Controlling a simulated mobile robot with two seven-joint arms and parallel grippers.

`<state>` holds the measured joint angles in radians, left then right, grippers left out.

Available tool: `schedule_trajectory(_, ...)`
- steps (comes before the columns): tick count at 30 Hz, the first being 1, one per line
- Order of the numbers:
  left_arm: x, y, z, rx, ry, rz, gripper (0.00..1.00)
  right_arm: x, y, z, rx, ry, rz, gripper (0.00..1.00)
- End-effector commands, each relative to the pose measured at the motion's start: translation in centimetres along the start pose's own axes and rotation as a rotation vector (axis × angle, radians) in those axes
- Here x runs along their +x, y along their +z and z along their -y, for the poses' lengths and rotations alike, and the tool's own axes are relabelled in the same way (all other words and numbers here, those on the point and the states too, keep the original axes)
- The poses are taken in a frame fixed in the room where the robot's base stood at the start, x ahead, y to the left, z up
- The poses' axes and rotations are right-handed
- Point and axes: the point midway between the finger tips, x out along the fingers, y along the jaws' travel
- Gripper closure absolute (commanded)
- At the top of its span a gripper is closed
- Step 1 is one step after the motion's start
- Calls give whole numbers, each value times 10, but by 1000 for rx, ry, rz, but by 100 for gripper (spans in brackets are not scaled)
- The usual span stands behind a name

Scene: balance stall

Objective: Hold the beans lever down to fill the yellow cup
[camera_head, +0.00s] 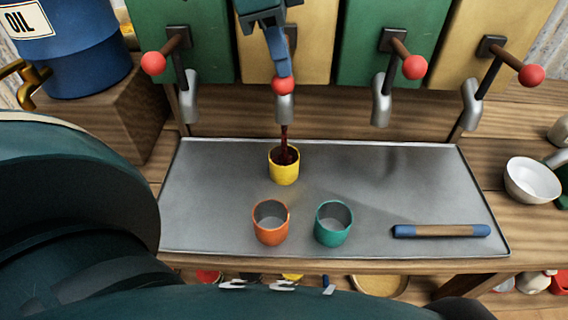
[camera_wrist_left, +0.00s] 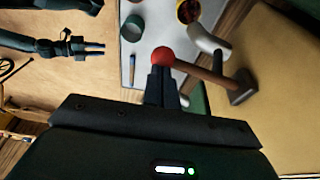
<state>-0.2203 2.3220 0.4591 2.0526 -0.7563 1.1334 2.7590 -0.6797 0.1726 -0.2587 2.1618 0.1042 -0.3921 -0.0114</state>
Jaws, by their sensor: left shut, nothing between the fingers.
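The yellow cup (camera_head: 284,172) stands upright on the grey metal tray under the second spout (camera_head: 284,108) from the left. A dark red-brown stream runs from that spout into it, and dark contents show inside. My left gripper (camera_head: 284,74) is shut and empty, its fingertips at the red knob (camera_head: 283,86) of this lever, which is tipped down. In the left wrist view the fingertips (camera_wrist_left: 163,72) meet the red knob (camera_wrist_left: 163,56), and the yellow cup (camera_wrist_left: 187,11) shows at the top. My right gripper (camera_wrist_left: 95,48) is open and empty, away from the tray.
An orange cup (camera_head: 271,223) and a teal cup (camera_head: 334,223) stand empty on the tray (camera_head: 400,180). A blue-ended stick (camera_head: 440,231) lies at right. Other red-knobbed levers flank this one, such as the left one (camera_head: 153,63). A white bowl (camera_head: 532,181) and blue oil barrel (camera_head: 70,45) stand aside.

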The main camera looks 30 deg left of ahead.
Motion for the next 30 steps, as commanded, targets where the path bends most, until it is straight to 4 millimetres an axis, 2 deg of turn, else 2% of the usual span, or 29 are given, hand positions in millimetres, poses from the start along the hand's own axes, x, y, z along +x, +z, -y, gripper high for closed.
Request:
schedule_trajectory(11, -2, 0, 0, 0, 1, 1, 100, -1, -2, 0, 0, 1, -1, 64)
schedule_trajectory(20, -50, -13, 0, -1, -2, 1, 100, -15, -29, 4, 0, 1, -1, 64)
schedule_trajectory(30, -48, -12, 0, -1, 1, 0, 100, -14, -26, 3, 0, 1, -1, 64)
